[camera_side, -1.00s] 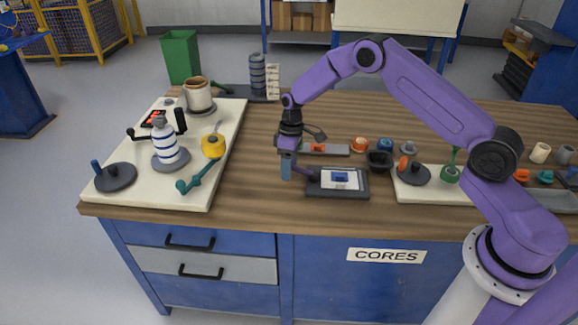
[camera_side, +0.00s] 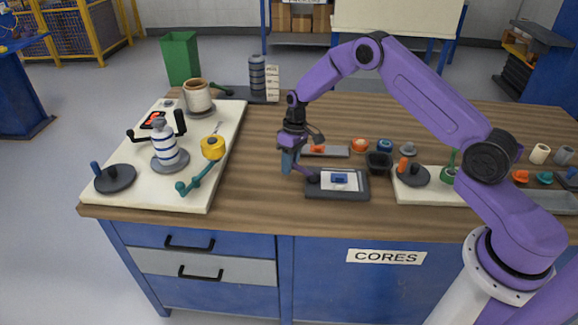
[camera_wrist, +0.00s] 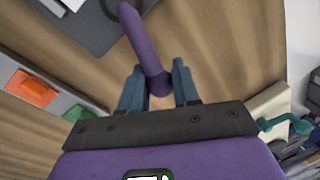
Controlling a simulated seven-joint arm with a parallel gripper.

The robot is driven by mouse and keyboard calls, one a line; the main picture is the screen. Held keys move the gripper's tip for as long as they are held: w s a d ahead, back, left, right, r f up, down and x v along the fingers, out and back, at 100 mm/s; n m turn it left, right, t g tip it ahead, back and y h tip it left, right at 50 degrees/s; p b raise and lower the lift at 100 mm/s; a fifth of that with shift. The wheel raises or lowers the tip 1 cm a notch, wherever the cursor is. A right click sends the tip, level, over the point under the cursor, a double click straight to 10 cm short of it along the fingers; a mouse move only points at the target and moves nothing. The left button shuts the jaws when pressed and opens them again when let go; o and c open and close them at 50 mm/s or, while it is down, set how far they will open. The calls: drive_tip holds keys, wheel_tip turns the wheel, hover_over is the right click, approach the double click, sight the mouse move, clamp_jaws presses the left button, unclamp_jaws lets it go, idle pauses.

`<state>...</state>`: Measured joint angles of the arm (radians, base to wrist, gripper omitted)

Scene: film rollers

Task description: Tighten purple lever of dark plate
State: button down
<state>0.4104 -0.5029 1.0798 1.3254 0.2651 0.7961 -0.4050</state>
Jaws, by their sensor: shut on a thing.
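The dark plate (camera_side: 350,193) lies flat on the wooden bench in the side view, with a white sheet and a small blue block on it. The purple lever (camera_side: 303,171) sticks out from the plate's left corner, angled up and left. In the wrist view the purple lever (camera_wrist: 140,42) runs from a dark round pivot at the top down between my fingers. My gripper (camera_wrist: 157,85) is shut on the lever's free end, with one blue-grey finger on each side. In the side view my gripper (camera_side: 289,163) stands just left of the plate.
A grey tray with an orange piece (camera_wrist: 33,89) lies close by. Small round parts and a black cup (camera_side: 379,163) sit right of it. A pale board (camera_side: 435,193) stands right, and a larger pale board (camera_side: 221,172) with a striped roller stands left.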

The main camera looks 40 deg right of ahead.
drive_tip(key=d+m, duration=0.1)
drive_tip(key=m, duration=0.1)
drive_tip(key=w+d+m, duration=0.1)
drive_tip(key=shift+d+m+t, duration=0.15)
drive_tip(key=shift+m+t, duration=0.15)
drive_tip(key=shift+m, duration=0.1)
drive_tip(key=shift+d+m, duration=0.6)
drive_tip(key=shift+m, duration=0.3)
drive_tip(key=shift+s+d+r+m+t, duration=0.15)
drive_tip(key=shift+d+m+t, duration=0.15)
drive_tip(key=shift+d+m, duration=0.65)
drive_tip(key=shift+s+d+f+m+t, duration=0.15)
drive_tip(key=shift+d+m+t, duration=0.3)
drive_tip(key=shift+m, duration=0.9)
drive_tip(key=shift+d+r, duration=0.1)
drive_tip(key=shift+d, duration=0.05)
drive_tip(key=c, duration=0.8)
unclamp_jaws()
drive_tip(key=shift+c, duration=0.2)
drive_tip(key=v, duration=1.7)
drive_tip(key=shift+r, duration=0.2)
